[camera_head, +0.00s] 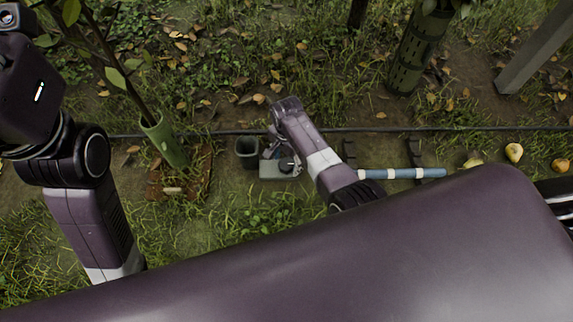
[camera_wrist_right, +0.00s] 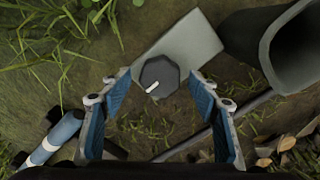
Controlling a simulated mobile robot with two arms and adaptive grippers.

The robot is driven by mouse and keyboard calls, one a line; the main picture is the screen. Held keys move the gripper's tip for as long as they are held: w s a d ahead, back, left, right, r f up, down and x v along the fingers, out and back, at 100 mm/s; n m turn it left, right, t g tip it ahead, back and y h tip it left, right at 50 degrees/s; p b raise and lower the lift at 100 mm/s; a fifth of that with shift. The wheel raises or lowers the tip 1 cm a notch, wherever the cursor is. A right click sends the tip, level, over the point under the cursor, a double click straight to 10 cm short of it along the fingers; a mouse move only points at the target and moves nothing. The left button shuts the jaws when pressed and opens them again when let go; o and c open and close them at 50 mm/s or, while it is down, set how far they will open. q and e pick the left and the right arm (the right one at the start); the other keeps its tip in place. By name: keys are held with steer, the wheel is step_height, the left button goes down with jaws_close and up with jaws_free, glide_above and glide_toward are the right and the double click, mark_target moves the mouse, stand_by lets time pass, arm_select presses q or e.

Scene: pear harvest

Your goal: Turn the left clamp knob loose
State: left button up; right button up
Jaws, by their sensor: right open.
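A dark faceted knob (camera_wrist_right: 158,77) with a white pointer mark sits on a flat grey block (camera_wrist_right: 190,42) in the right wrist view. My right gripper (camera_wrist_right: 159,84) is open, its two blue-padded fingers on either side of the knob in the picture. I see gaps between the pads and the knob; I cannot tell how far above it the fingertips are. In the head view the grey block (camera_head: 270,172) lies on the ground, with my right gripper (camera_head: 283,150) over it, partly hiding the knob. My left arm is at the left; its gripper is not visible.
A blue-and-white tube (camera_head: 405,173) lies to the right near two dark brackets (camera_head: 414,151). A black hose (camera_head: 460,129) runs behind. Pears (camera_head: 514,152) lie at far right. A sapling in a green guard (camera_head: 165,142) stands left.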

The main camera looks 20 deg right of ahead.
steer(key=shift+f, duration=0.4)
steer(key=c, duration=1.2)
steer(key=shift+o, duration=0.2)
